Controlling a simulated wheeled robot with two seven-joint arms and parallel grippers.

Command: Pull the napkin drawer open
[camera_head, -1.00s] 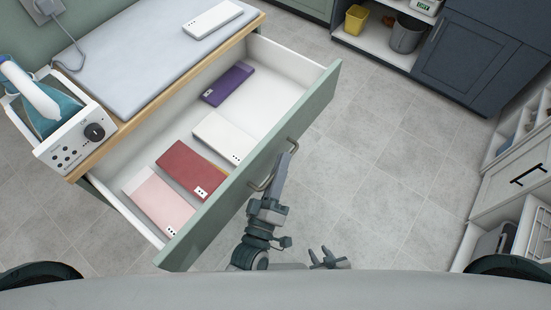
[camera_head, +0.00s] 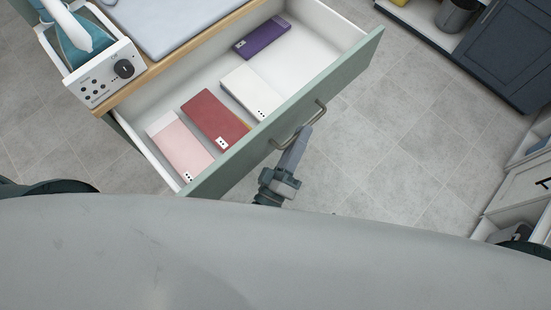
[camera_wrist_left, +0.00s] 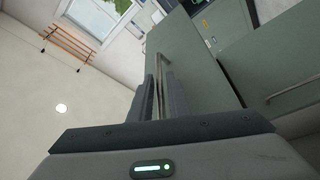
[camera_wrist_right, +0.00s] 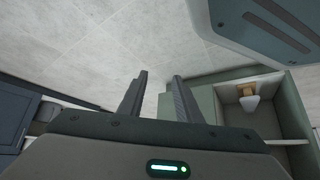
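The napkin drawer (camera_head: 330,98) stands pulled well out from under the counter, with its green front towards me. In it lie a pink napkin (camera_head: 180,146), a dark red napkin (camera_head: 214,118), a white napkin (camera_head: 250,92) and a purple napkin (camera_head: 262,37). My left gripper (camera_head: 303,138) is at the metal handle (camera_head: 284,141) on the drawer front. In the left wrist view its fingers (camera_wrist_left: 160,95) are close together around the handle bar (camera_wrist_left: 154,72). My right gripper (camera_wrist_right: 158,92) is open and empty; the head view does not show it.
The counter (camera_head: 170,68) carries a grey pad (camera_head: 165,20) and a white control box (camera_head: 105,78) with an iron (camera_head: 70,28). Dark blue cabinets (camera_head: 505,55) stand at the upper right. The tiled floor (camera_head: 400,140) right of the drawer is clear.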

